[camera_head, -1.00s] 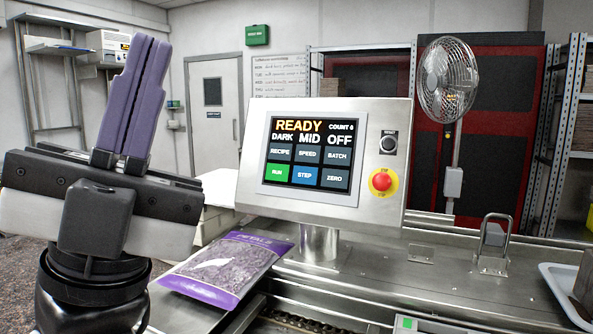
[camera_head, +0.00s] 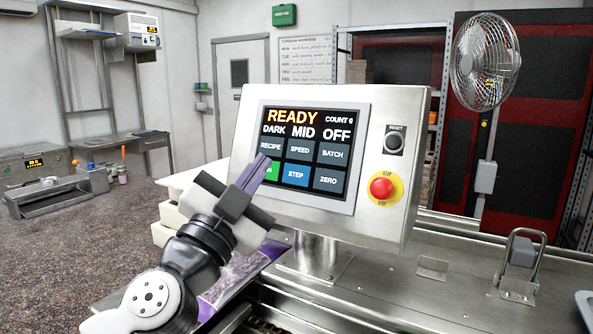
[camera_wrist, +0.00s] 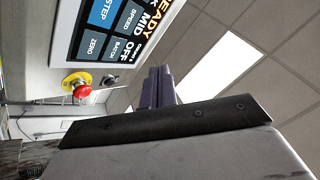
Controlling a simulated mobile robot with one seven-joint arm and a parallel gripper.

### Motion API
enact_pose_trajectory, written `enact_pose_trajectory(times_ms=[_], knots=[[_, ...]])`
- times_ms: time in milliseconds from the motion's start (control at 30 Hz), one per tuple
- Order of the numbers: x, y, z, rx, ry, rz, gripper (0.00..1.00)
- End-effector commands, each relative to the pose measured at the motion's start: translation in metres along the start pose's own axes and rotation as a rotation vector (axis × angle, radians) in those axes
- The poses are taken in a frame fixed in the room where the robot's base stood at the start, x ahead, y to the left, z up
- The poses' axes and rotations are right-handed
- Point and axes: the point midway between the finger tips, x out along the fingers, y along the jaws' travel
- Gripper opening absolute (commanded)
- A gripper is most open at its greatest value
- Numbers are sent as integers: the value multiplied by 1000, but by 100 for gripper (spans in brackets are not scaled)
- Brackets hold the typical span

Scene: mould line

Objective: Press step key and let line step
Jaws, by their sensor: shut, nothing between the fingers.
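The control panel (camera_head: 243,134) stands on a metal post above the line. The blue STEP key (camera_head: 297,175) is in the bottom row, between the green RUN key (camera_head: 274,170) and ZERO. My gripper (camera_head: 266,162) is shut and empty, its purple fingers pointing up at the screen's lower left. In the head view the fingers cover part of RUN. I cannot tell whether they touch the screen. The wrist view shows the fingers (camera_wrist: 157,86) beside the panel and the STEP key (camera_wrist: 103,12) at the top edge.
A red stop button (camera_head: 381,188) and a black RESET button (camera_head: 394,142) sit on the panel's right. A purple petals bag (camera_head: 238,284) lies below, partly behind my arm. A fan (camera_head: 487,62) stands behind. The metal deck (camera_head: 450,290) is mostly clear at right.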

Motion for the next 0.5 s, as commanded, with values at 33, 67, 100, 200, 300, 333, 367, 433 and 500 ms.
enact_pose_trajectory(times_ms=[33,67,100,200,300,333,367,433,500], knots=[[-1,0,6,-2,-20,1,0],[-1,0,9,-6,-28,2,0],[-1,0,13,-9,-36,3,0],[-2,1,16,-12,-46,3,0],[-2,1,16,-13,-47,3,0],[-2,1,16,-13,-46,3,0],[-2,1,16,-13,-46,3,0],[-2,1,16,-13,-46,3,0],[-2,1,16,-13,-45,3,0]])
